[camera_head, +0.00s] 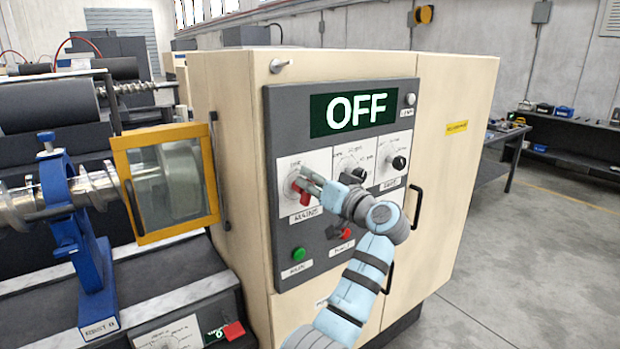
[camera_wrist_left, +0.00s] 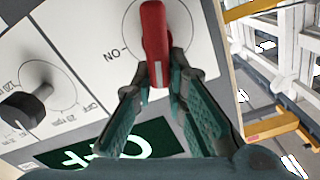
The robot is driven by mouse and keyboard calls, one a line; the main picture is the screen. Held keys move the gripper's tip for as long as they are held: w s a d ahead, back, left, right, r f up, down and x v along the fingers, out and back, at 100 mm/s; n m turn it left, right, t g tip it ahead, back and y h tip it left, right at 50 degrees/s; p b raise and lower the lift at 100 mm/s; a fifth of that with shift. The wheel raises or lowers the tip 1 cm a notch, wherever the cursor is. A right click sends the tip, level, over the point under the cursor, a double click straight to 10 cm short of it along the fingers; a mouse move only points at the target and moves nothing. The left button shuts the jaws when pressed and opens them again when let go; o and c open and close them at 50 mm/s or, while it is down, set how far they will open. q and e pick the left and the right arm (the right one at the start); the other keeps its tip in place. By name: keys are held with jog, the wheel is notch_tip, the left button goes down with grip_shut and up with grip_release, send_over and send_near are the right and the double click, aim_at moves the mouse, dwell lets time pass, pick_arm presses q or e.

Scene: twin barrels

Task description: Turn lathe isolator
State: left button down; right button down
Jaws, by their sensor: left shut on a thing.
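The isolator is a red handle (camera_head: 301,193) on a white plate at the upper left of the grey control panel. My left gripper (camera_head: 309,181) is at it and partly covers it, with the arm coming up from below. In the left wrist view the red handle (camera_wrist_left: 154,35) stands between the two fingertips of my left gripper (camera_wrist_left: 158,80), which is shut on it. A white mark shows on the handle's near end, and the word ON is printed beside it. The display (camera_head: 355,113) above reads OFF. My right gripper is in neither view.
Black knobs (camera_head: 399,162) sit right of the isolator. A green button (camera_head: 298,254) and another red control (camera_head: 346,233) are lower on the panel. The yellow-framed guard (camera_head: 168,180) and lathe stand left. Open floor (camera_head: 530,260) lies right of the cabinet.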

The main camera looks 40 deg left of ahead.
pick_arm(q)
jog(key=shift+w+d+f+m+p, duration=0.15)
jog(key=shift+f+m+p, duration=0.1)
jog(key=shift+m, duration=0.4)
jog(key=shift+w+f+m+p, duration=0.15)
jog(key=shift+m+p, duration=0.1)
jog(key=shift+m, duration=0.45)
jog(key=shift+w+d+f+m+p, duration=0.15)
jog(key=shift+f+m+p, duration=0.1)
jog(key=shift+m, duration=0.4)
jog(key=shift+w+f+m+p, duration=0.15)
jog(key=shift+f+m+p, duration=0.35)
jog(key=shift+m, duration=0.95)
jog(key=shift+w+f+m+p, duration=0.15)
jog(key=shift+m+p, duration=0.6)
jog(key=shift+m, duration=0.65)
jog(key=shift+w+f+m+p, duration=0.15)
jog(key=shift+f+m+p, duration=0.35)
jog(key=shift+m, duration=0.95)
jog(key=shift+d+m, duration=0.1)
jog(key=shift+m, duration=0.3)
jog(key=c, duration=1.8)
grip_release()
jog(key=shift+o, duration=1)
jog(key=shift+r, duration=0.25)
